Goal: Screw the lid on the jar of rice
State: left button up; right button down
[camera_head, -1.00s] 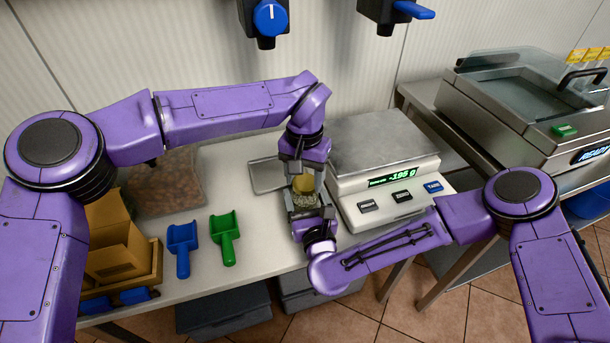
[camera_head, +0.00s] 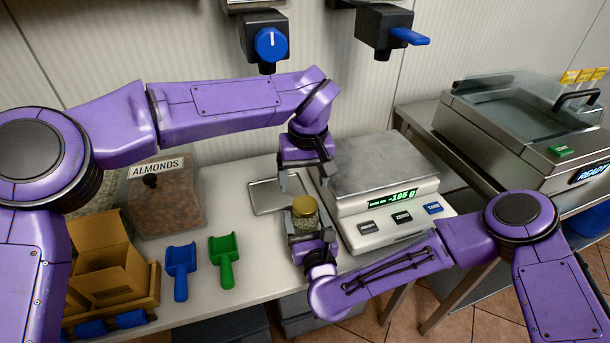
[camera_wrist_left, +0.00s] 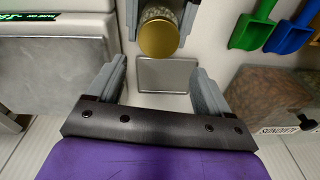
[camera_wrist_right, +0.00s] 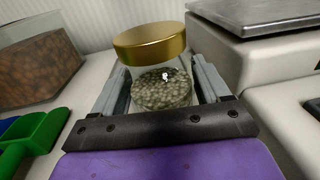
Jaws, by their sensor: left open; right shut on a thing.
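The glass jar (camera_wrist_right: 165,92) holds small pale greenish-brown grains, and the gold lid (camera_wrist_right: 150,43) sits on its mouth. I cannot tell how tight the lid is. My right gripper (camera_head: 305,235) is shut around the jar's body, seen in the head view and from close by in the right wrist view. My left gripper (camera_head: 299,183) is open and empty, just behind and above the jar. In the left wrist view the lid (camera_wrist_left: 158,40) lies beyond the open fingers (camera_wrist_left: 167,88), apart from them.
A metal tray (camera_head: 268,197) lies on the counter behind the jar. The scale (camera_head: 385,190) stands close on the right. Green (camera_head: 223,262) and blue (camera_head: 181,270) scoops, an almond bin (camera_head: 165,205) and a cardboard box (camera_head: 105,262) are on the left.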

pick_arm(q)
jog(key=n, duration=0.3)
jog(key=r+n, duration=0.1)
jog(key=n, duration=0.2)
jog(key=shift+a+n, duration=0.1)
jog(key=shift+n, duration=0.3)
jog(key=n, duration=0.3)
jog(key=r+n, duration=0.1)
jog(key=n, duration=0.2)
jog(key=shift+n, duration=0.3)
jog(key=n, duration=0.6)
jog(key=shift+r+n, duration=0.15)
jog(key=shift+n, duration=0.15)
jog(key=n, duration=0.6)
jog(key=shift+s+r+g, duration=0.1)
jog(key=shift+g, duration=0.2)
jog(key=n, duration=0.6)
jog(key=shift+s+n+h, duration=0.1)
jog(key=shift+n+h, duration=0.2)
jog(key=n, duration=0.5)
jog(key=shift+s+d+g, duration=0.1)
jog(key=shift+d+g, duration=0.1)
jog(key=shift+g, duration=0.1)
jog(key=n, duration=0.4)
